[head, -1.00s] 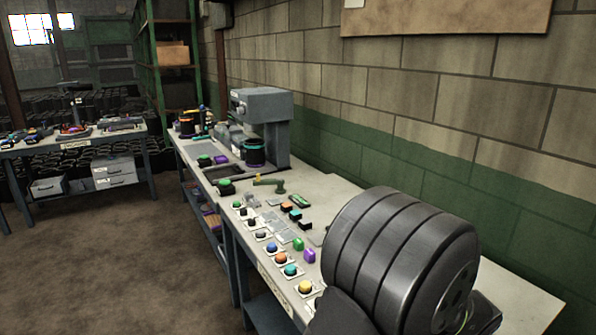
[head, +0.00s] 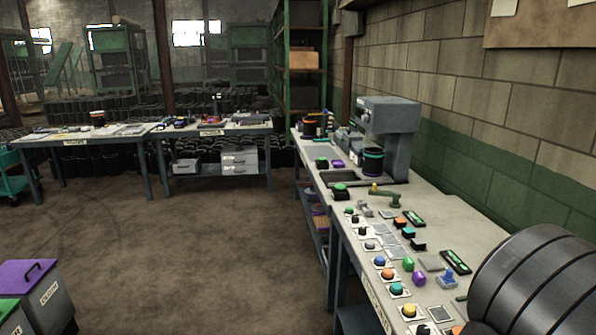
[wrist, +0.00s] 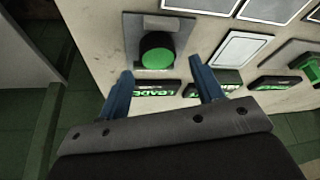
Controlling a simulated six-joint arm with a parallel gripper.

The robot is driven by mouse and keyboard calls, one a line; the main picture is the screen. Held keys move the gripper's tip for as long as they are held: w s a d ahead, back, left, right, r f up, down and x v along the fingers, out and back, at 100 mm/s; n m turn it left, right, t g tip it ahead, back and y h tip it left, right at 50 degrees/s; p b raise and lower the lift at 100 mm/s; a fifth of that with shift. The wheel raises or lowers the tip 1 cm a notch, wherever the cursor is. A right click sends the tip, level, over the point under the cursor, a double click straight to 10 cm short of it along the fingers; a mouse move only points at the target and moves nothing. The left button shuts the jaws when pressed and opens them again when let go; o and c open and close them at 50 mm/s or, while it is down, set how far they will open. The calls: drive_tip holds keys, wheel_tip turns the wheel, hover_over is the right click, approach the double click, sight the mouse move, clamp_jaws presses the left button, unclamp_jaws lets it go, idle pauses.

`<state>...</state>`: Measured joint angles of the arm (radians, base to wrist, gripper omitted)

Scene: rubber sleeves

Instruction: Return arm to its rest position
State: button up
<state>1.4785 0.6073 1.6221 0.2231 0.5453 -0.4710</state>
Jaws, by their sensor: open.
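My gripper (wrist: 161,66) shows in the wrist view with its two blue fingers spread apart. It is open, with nothing held between the fingers. A green round button (wrist: 157,50) on a grey plate lies beyond the fingertips, apparently apart from them. Dark label plates with green lettering (wrist: 157,88) lie on the pale bench surface, partly hidden behind the fingers. In the head view the gripper does not show; a dark ribbed part of my arm fills the lower right corner and hides part of the workbench (head: 455,215).
The workbench holds a row of coloured knobs (head: 387,273), a green-handled lever (head: 384,196) and a grey machine (head: 390,130) by the block wall. Two tables (head: 90,134) stand at the back. Lidded bins (head: 45,290) sit at lower left. The floor between is clear.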

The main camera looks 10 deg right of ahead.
drive_tip(key=shift+f, duration=0.8)
drive_tip(key=v, duration=1.1)
drive_tip(key=x, duration=1.2)
drive_tip(key=shift+s+a, duration=0.1)
drive_tip(key=shift+a, duration=0.05)
drive_tip(key=r, duration=0.5)
drive_tip(key=shift+s+a, duration=0.1)
drive_tip(key=shift+s, duration=0.3)
drive_tip(key=s+a+r, duration=0.4)
drive_tip(key=s+r, duration=0.3)
drive_tip(key=s, duration=0.3)
drive_tip(key=w+a+f, duration=0.1)
drive_tip(key=w, duration=3.6)
drive_tip(key=shift+w+a, duration=0.2)
drive_tip(key=shift+a, duration=0.05)
